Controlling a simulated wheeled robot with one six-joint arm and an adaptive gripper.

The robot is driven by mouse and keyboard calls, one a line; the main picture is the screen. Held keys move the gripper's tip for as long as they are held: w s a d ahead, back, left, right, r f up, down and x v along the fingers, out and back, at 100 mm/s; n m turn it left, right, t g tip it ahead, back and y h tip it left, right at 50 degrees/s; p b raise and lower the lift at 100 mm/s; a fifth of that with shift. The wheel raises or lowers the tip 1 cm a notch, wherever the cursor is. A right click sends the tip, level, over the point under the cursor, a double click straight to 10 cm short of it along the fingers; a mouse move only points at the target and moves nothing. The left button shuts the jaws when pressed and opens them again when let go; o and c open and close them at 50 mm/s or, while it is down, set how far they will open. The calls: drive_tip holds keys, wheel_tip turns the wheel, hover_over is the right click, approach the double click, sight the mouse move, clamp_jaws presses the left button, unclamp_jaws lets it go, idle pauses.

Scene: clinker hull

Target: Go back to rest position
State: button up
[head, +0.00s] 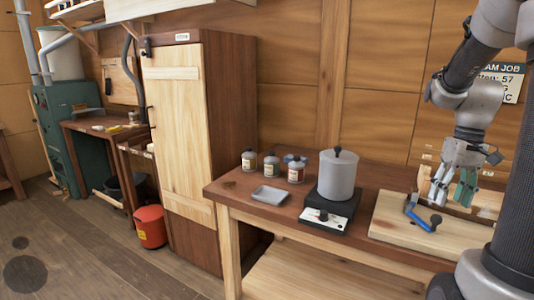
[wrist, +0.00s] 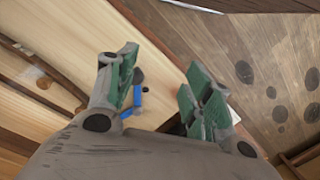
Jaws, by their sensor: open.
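My gripper (head: 455,190) hangs from my arm at the right of the head view, above a light wooden board on the bench. In the wrist view my gripper (wrist: 160,85) shows its green-padded fingers spread apart with nothing between them but the view below. A blue-handled tool with a dark knob (head: 422,217) lies on the board below and left of the gripper. It also shows in the wrist view as a blue piece (wrist: 131,104), partly hidden by the left finger.
A grey lidded pot (head: 337,175) stands on a black hot plate (head: 322,216) on the bench. A small grey tray (head: 270,195) and several labelled jars (head: 296,170) are left of it. A tall wooden cabinet (head: 180,130) and a red bin (head: 150,227) stand further left. Floor at front left is clear.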

drive_tip(key=s+a+r+n+t+h, duration=0.1)
drive_tip(key=s+a+r+t, duration=0.4)
drive_tip(key=s+a, duration=0.6)
drive_tip(key=a+r, duration=0.1)
drive_tip(key=a, duration=0.1)
drive_tip(key=shift+a+r, duration=0.25)
drive_tip(key=shift+a, duration=0.15)
idle(0.4)
